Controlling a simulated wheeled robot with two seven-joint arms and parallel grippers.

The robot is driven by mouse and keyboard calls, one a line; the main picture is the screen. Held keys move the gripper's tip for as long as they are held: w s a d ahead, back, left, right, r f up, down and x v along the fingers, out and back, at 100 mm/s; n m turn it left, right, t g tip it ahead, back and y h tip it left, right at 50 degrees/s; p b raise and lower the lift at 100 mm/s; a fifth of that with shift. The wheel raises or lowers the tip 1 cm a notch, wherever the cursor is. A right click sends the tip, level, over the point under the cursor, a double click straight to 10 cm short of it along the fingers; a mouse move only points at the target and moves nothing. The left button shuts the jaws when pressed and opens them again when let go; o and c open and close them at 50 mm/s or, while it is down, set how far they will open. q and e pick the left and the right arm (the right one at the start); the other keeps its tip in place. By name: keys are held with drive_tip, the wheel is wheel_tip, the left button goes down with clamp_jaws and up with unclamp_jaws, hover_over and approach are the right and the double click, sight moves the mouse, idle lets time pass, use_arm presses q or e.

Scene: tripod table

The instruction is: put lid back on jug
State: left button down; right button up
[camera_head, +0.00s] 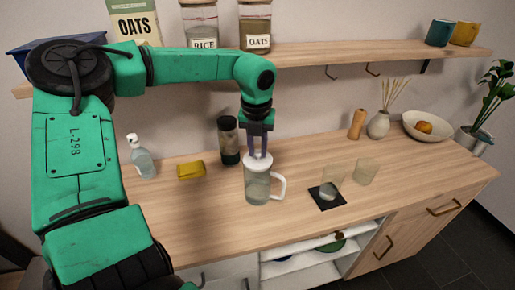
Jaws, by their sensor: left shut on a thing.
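A clear jug (257,188) with a white handle on its right side stands upright on the wooden counter. A white lid (258,160) is at the jug's mouth. My left gripper (259,150) points straight down above the jug and is shut on the top of the lid. The lid looks level and lined up with the rim; I cannot tell whether it is fully seated. My right gripper is not in view.
A dark-topped bottle (229,140) stands close behind the jug. A yellow sponge (191,170) and a soap bottle (140,157) are to the left. Two glasses (332,175) (366,171) and a black coaster (325,202) are to the right. A shelf (350,52) runs above.

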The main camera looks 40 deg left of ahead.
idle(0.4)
use_arm(q)
drive_tip(key=c, duration=0.6)
unclamp_jaws()
drive_tip(key=shift+o, duration=0.3)
drive_tip(key=o, duration=0.4)
drive_tip(key=shift+r+p, duration=1.95)
drive_tip(key=shift+r, duration=1.5)
